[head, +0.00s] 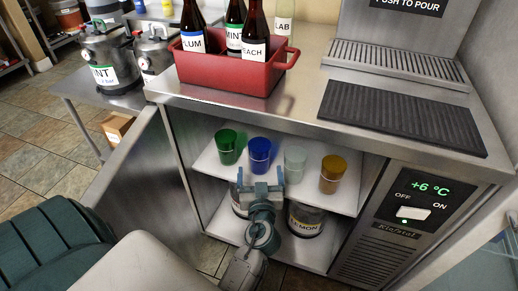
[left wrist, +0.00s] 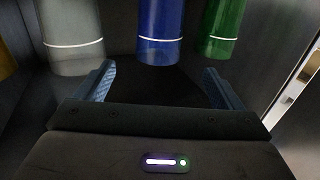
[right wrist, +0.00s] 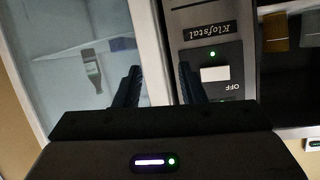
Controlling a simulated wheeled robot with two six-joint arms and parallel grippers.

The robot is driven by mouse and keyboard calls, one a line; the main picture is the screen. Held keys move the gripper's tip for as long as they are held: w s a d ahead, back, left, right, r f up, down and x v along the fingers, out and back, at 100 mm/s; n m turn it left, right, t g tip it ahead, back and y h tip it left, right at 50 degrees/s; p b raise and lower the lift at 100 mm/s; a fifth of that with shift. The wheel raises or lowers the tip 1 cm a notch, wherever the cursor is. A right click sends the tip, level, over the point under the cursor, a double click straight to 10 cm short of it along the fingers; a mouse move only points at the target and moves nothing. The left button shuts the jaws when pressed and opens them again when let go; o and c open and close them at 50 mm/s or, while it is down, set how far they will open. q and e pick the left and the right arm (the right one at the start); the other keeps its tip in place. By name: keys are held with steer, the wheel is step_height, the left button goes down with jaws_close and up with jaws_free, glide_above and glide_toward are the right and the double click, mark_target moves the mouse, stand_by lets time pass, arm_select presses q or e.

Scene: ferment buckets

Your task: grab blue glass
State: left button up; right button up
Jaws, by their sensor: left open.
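The blue glass (head: 260,153) stands on the upper shelf in the open cabinet, between the green glass (head: 229,146) and the clear glass (head: 294,162). An amber glass (head: 332,174) stands at the right end of the row. My left gripper (head: 261,180) is open and empty, just in front of the blue glass and a little low. In the left wrist view the blue glass (left wrist: 160,32) shows ahead, between the line of the two fingers (left wrist: 158,85). My right gripper (right wrist: 158,85) is open with nothing between its fingers, facing the cabinet's control panel.
The shelf (head: 205,158) has the glasses near its front. Metal kegs, one labelled LEMON (head: 306,220), stand below. A red crate (head: 240,72) of bottles sits on the counter. The open cabinet door (head: 145,190) is at left, the control panel (head: 420,205) at right.

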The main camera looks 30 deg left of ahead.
mark_target(259, 156)
arm_select(q)
steer(key=p+x, duration=0.1)
steer(key=x, duration=0.4)
steer(key=shift+w+a+r, duration=0.1)
steer(key=shift+w+a, duration=0.1)
steer(key=shift+w, duration=0.05)
steer(key=p+x, duration=0.1)
steer(key=x, duration=0.4)
steer(key=shift+w+d, duration=0.1)
steer(key=shift+w, duration=0.05)
arm_select(e)
steer(key=s+f+g, duration=0.4)
steer(key=s, duration=0.1)
steer(key=shift+s+a+f+g, duration=0.15)
steer(key=shift+a+f+g, duration=0.1)
steer(key=shift+g, duration=0.15)
arm_select(q)
steer(key=c, duration=1.4)
steer(key=shift+c, duration=0.5)
steer(key=shift+r, duration=0.15)
